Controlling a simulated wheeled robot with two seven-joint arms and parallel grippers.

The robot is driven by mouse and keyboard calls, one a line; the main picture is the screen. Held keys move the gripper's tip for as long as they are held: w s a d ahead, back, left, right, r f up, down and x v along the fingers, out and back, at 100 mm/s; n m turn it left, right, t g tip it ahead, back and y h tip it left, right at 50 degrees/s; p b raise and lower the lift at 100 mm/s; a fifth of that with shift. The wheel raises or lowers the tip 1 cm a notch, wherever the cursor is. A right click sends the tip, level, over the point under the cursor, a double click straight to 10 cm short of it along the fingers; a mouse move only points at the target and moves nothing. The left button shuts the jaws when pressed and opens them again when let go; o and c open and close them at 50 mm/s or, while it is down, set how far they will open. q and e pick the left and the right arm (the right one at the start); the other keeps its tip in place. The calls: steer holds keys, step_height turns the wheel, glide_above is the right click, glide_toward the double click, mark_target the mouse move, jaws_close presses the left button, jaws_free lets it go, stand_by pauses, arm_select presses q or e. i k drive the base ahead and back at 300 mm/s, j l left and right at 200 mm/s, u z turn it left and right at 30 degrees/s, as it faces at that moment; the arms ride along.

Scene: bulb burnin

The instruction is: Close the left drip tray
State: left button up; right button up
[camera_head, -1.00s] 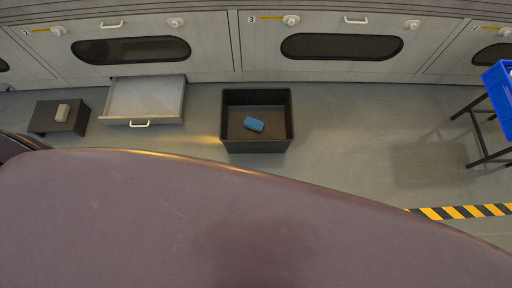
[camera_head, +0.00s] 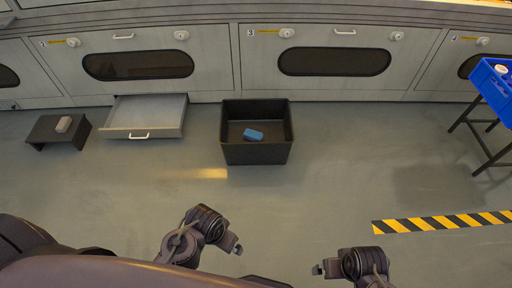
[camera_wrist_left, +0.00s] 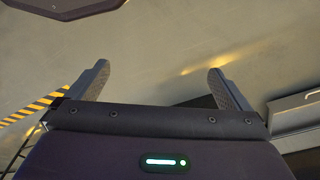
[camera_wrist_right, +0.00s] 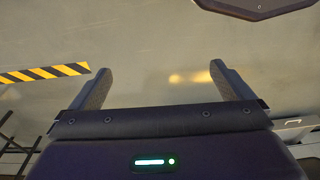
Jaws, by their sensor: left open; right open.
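The left drip tray (camera_head: 143,116) is a grey drawer pulled out at floor level under the oven door at left, with a white handle (camera_head: 139,136) on its front. Part of a grey tray (camera_wrist_left: 297,112) also shows at the right edge of the left wrist view. My left gripper (camera_head: 237,247) is well in front of the tray, to its right, apart from it; its two fingers (camera_wrist_left: 156,85) are spread and empty. My right gripper (camera_head: 318,269) is farther right, also far from the tray; its fingers (camera_wrist_right: 164,88) are spread with nothing between them.
A black bin (camera_head: 256,153) with a blue block (camera_head: 253,134) stands right of the tray. A low dark stool (camera_head: 57,138) bearing a grey block (camera_head: 63,124) stands left. A blue crate (camera_head: 492,88) on a stand is at right. Floor before the tray is clear.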

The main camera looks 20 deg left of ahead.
mark_target(133, 116)
steer(key=u, duration=1.6)
